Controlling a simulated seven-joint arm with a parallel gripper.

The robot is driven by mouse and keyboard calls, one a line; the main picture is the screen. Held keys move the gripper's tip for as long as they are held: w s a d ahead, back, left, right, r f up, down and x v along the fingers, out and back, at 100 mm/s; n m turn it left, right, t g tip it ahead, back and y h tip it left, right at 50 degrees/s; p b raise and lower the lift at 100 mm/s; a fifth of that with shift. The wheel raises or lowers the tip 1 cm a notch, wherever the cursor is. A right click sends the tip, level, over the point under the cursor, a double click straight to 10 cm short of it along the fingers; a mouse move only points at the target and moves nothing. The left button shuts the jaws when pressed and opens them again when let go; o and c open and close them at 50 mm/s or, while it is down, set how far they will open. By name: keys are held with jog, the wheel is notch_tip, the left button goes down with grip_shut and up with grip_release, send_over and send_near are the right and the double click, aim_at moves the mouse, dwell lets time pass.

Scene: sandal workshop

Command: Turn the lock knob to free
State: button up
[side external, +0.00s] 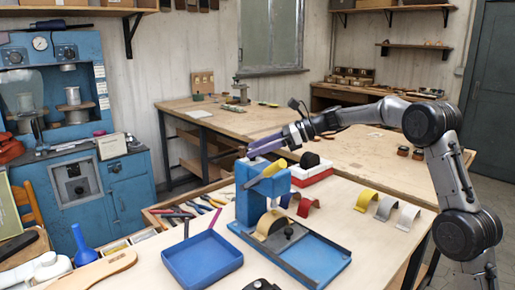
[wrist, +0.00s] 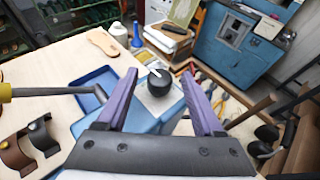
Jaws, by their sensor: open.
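The blue press (side external: 249,205) stands on the near workbench. In the wrist view a round black knob (wrist: 161,84) with a white pointer line sits on top of it; I take this for the lock knob. The line points up and to the left in that view. In the wrist view my gripper (wrist: 159,75) is open and empty, with the knob appearing between the fingers. I cannot tell whether they touch it. The knob is not clear in the side view.
A lever with a yellow handle (side external: 267,180) sticks out from the press and shows at left in the wrist view (wrist: 6,93). A blue tray (side external: 202,262) lies in front. Curved straps (side external: 386,207) stand at right. Pliers (side external: 212,201) and other tools lie behind left.

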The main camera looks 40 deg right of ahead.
jog(key=v, duration=1.3)
jog(key=shift+s+d+r, duration=0.2)
jog(key=shift+s, duration=0.1)
